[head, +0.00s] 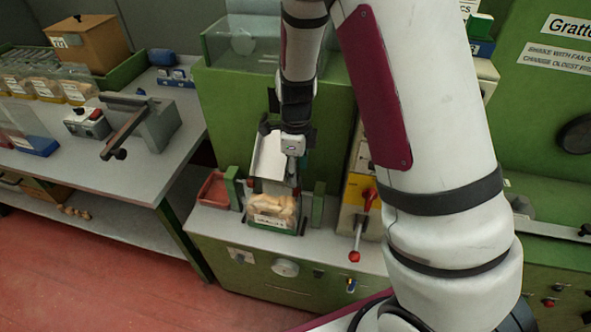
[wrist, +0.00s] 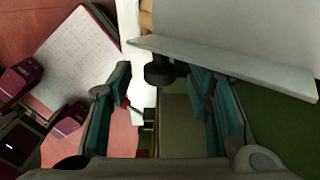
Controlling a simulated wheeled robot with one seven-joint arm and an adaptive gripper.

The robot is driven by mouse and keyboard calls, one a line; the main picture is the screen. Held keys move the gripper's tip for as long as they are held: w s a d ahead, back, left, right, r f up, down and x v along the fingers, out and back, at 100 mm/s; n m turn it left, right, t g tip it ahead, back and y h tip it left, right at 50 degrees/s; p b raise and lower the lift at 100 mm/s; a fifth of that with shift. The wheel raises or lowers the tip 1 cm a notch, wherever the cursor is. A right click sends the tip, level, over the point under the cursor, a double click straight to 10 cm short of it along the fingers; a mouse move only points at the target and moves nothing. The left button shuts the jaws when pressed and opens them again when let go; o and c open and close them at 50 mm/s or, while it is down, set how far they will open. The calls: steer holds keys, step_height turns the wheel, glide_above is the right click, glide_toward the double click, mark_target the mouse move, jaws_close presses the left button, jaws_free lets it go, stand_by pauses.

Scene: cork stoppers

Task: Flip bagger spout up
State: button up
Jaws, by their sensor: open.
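The bagger spout (head: 267,157) is a pale sloping plate on the front of the green bagger, above a clear bag of corks (head: 272,211). In the wrist view, a flat pale panel (wrist: 225,66), which looks like the spout, crosses the top right. A dark round knob (wrist: 159,70) sits by its left end. My gripper (head: 292,171) is at the spout's right side in the head view. In the wrist view my gripper (wrist: 165,97) is open, with the knob ahead between its fingers. Contact with the knob cannot be told. My gripper hides part of the spout's right edge.
Green posts (head: 318,204) flank the bag. A red tray (head: 214,189) lies to the left. A yellow switch box with a red-knobbed lever (head: 355,255) stands close on the right. A grey bench (head: 165,150) with a clamp device is further left, beyond a gap.

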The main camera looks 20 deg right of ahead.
steer(key=shift+f, duration=0.3)
jaws_close()
steer(key=shift+r, duration=0.15)
steer(key=shift+s+a+r+g+y, duration=0.1)
steer(key=shift+r+g+y, duration=0.3)
steer(key=shift+r+g, duration=0.25)
steer(key=shift+s+a+r+g+y, duration=0.1)
steer(key=shift+r+g+y, duration=0.3)
steer(key=shift+r+g, duration=0.2)
steer(key=shift+s+r+g+y+b, duration=0.1)
steer(key=shift+r+g+y+b, duration=0.8)
steer(key=shift+r+g, duration=0.55)
steer(key=shift+r, duration=0.1)
